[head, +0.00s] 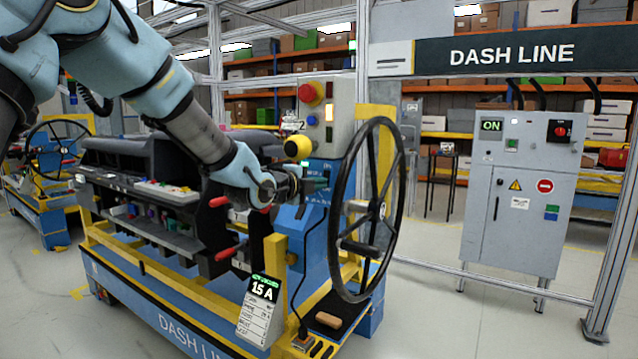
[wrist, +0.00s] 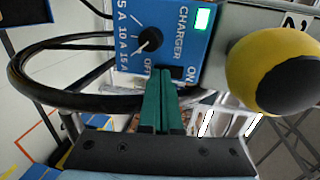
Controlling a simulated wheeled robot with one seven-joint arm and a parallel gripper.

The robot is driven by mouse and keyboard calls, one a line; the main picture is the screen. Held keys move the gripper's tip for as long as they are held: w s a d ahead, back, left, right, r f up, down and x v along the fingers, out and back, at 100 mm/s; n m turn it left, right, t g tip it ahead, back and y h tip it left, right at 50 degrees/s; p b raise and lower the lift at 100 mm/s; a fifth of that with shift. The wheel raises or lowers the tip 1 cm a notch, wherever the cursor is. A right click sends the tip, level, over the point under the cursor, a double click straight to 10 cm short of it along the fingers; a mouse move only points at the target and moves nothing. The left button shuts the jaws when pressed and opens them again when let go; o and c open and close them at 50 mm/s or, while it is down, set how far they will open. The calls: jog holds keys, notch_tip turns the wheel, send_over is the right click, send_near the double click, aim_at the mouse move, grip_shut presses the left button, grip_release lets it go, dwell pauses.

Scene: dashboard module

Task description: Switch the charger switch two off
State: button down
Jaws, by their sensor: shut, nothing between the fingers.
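In the wrist view the blue charger box (wrist: 165,50) carries a CHARGER label, a lit green lamp (wrist: 203,19) and a round black dial (wrist: 150,40) marked 5 A, 10 A and 15 A. The words OFF and ON stand at its lower edge, with a dark switch (wrist: 179,78) between them, partly hidden by my fingertips. A tag reading 2 (wrist: 296,22) is on the grey panel beside the box. My gripper (wrist: 163,72) is shut and empty, its green fingers at the switch area; contact cannot be told. In the head view my gripper (head: 326,182) is in front of the blue box (head: 322,168).
A yellow and black ball knob (wrist: 272,75) is close right of my fingers. A black steering wheel (head: 372,210) stands right of my gripper. A red button (head: 311,94) is above. The grey cabinet (head: 515,190) reads ON.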

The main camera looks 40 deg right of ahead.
jog(key=shift+f, duration=0.1)
jog(key=h+b, duration=0.1)
jog(key=b, duration=0.4)
jog(key=shift+d+f+b, duration=0.25)
jog(key=shift+f+b, duration=0.15)
jog(key=h+b, duration=0.1)
jog(key=b, duration=0.5)
jog(key=shift+d+t+h, duration=0.1)
jog(key=shift+t+h, duration=0.2)
jog(key=shift+h, duration=0.1)
jog(key=shift+r+p, duration=0.35)
